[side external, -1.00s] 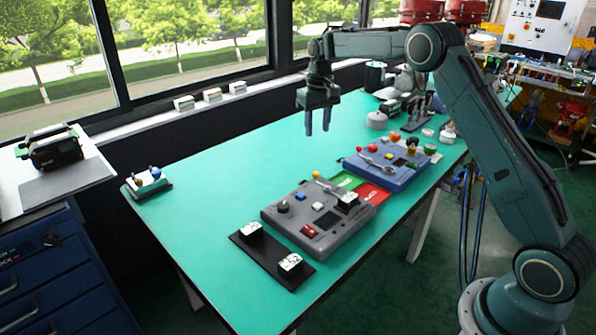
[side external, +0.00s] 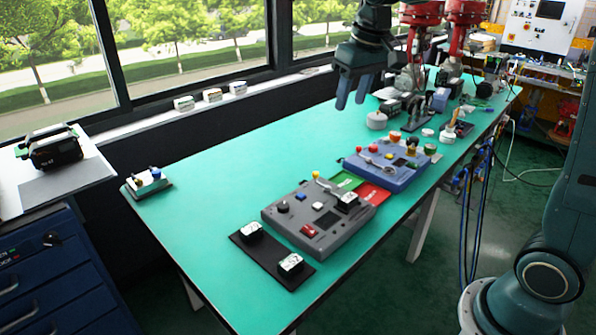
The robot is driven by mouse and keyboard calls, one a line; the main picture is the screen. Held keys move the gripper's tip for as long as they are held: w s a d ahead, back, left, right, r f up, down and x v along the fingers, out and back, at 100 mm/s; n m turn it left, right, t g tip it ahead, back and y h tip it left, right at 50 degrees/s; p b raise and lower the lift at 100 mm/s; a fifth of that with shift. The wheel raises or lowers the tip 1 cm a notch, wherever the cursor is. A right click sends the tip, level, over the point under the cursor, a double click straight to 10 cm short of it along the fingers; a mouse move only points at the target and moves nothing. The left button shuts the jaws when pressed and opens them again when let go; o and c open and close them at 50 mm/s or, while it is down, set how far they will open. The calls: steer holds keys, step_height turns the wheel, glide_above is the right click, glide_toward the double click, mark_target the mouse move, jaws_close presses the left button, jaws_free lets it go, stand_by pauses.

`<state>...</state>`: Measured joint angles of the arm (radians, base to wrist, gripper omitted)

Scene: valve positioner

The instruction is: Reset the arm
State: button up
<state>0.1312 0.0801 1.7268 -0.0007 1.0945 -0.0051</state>
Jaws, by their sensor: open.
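My gripper (side external: 351,101) hangs in the air above the far part of the green table (side external: 215,200), fingers pointing down. It is open, with nothing between the fingers. The upper part of my arm runs out of the top of the picture. A grey control box (side external: 325,232) with knobs and buttons stands near the table's front, well below and apart from my gripper. A blue control box (side external: 385,180) stands behind it to the right.
A black tray (side external: 270,262) holds two small labelled blocks. Green and red pads (side external: 372,194) lie between the boxes. A small stand (side external: 147,185) sits at the table's left corner. Clutter fills the table's far right end. The left middle of the table is clear.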

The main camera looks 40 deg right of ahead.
steer(key=s+a+f+t, duration=0.1)
steer(key=s+a+f, duration=0.1)
steer(key=s, duration=0.9)
steer(key=s+a+f+n+t, duration=0.1)
steer(key=s+a+f, duration=0.1)
steer(key=s, duration=1)
steer(key=shift+s+a+t, duration=0.3)
steer(key=shift+a+t, duration=0.1)
steer(key=shift+a, duration=0.3)
